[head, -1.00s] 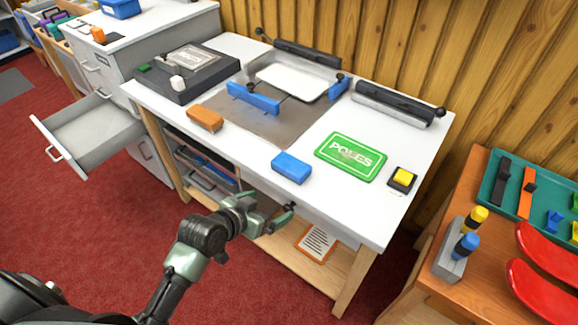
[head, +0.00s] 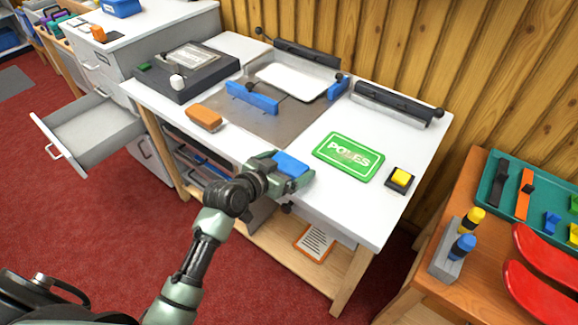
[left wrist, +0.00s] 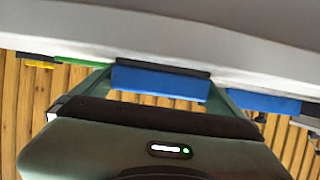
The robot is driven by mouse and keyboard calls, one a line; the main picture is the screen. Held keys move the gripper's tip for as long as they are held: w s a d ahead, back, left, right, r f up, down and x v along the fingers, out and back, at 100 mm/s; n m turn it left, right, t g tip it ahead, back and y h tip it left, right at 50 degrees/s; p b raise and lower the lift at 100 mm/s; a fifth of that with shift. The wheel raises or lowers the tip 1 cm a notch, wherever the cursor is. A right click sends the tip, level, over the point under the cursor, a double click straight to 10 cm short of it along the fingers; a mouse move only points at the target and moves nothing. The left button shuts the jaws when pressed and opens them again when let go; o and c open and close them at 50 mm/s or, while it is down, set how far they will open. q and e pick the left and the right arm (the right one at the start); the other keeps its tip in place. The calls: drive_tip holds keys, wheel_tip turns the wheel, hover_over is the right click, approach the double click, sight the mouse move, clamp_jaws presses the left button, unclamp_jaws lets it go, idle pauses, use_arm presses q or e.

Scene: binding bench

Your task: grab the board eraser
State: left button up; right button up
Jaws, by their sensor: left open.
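The board eraser, a blue block (head: 290,163) with a thin dark layer on its table side, lies near the front edge of the white bench top (head: 335,205). My left gripper (head: 287,169) is at the eraser with its fingers spread to either side. In the left wrist view the eraser (left wrist: 160,83) sits between the two open fingers of the gripper (left wrist: 163,76). Whether either finger touches it I cannot tell. The arm hides the eraser's near side in the head view. My right gripper is not in view.
A green sign (head: 348,157) and a yellow button (head: 401,178) lie to the right. An orange block (head: 205,117) and a grey plate with a blue bar (head: 252,98) are to the left. An open drawer (head: 92,128) juts out at far left.

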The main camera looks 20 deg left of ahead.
use_arm(q)
drive_tip(key=c, duration=1.1)
drive_tip(key=shift+r, duration=0.1)
